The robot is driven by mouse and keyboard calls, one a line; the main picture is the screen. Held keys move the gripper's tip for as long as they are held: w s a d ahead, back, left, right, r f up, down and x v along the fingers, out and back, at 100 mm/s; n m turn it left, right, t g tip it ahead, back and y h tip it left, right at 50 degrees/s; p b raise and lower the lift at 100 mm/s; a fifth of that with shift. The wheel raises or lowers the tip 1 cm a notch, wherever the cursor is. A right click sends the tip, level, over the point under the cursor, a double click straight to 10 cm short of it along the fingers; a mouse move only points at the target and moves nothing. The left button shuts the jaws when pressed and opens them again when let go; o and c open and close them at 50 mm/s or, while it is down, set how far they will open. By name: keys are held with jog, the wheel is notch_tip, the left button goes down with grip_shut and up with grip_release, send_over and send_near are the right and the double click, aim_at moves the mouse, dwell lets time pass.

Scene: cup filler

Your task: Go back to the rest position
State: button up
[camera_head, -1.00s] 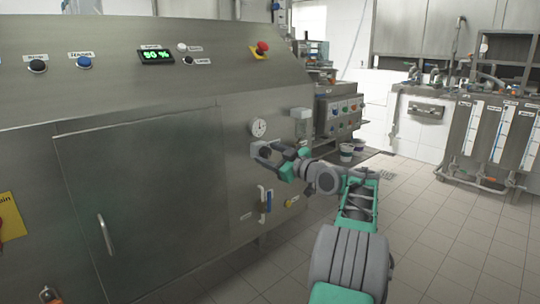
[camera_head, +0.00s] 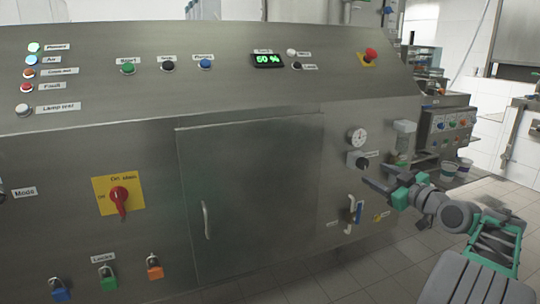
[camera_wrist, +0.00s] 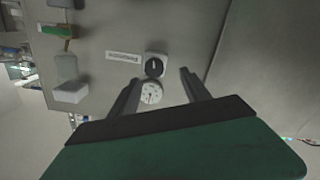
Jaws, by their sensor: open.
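My gripper (camera_head: 381,176) is at the right part of the steel machine, in front of its panel near a black knob (camera_head: 358,159) and below a round gauge (camera_head: 357,137). In the wrist view my gripper (camera_wrist: 158,77) has its two fingers spread apart with nothing held between them. The knob (camera_wrist: 155,65) shows beyond the fingertips, and the gauge (camera_wrist: 151,93) shows between the fingers. I cannot tell from the head view how far the fingertips are from the panel.
The machine has a large closed door (camera_head: 250,190) with a handle, a red emergency stop (camera_head: 371,54) and a red-on-yellow main switch (camera_head: 119,196). Tiled floor (camera_head: 400,265) is open at the lower right.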

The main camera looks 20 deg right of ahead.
jog(key=w+a+r+g+p, duration=0.1)
jog(key=w+a+r+p, duration=0.1)
jog(key=a, duration=0.3)
jog(key=w+a+r+g+p, duration=0.2)
jog(key=a+r+p, duration=0.1)
jog(key=a+p, duration=0.2)
jog(key=w+a+r+g+y+p, duration=0.1)
jog(key=w+a+r+p, duration=0.1)
jog(key=a+p, duration=0.2)
jog(key=shift+w+a+r+m, duration=0.1)
jog(key=shift+a+r+m, duration=0.1)
jog(key=shift+a, duration=0.55)
jog(key=shift+w+a+r+m, duration=0.1)
jog(key=shift+a+m, duration=0.1)
jog(key=shift+a, duration=0.5)
jog(key=s+a+r+m+g+p, duration=0.1)
jog(key=s+a+r+g+p, duration=0.15)
jog(key=s+a+p, duration=0.5)
jog(key=s+a+r+m+g+p, duration=0.15)
jog(key=s+a+g+p, duration=0.25)
jog(key=a+p, duration=0.7)
jog(key=s+a+m+g+h+p, duration=0.1)
jog(key=s+a+g+p, duration=0.3)
jog(key=s, duration=1)
jog(key=shift+a+r+h, duration=0.3)
jog(key=shift+a+r, duration=0.1)
jog(key=shift+a, duration=0.55)
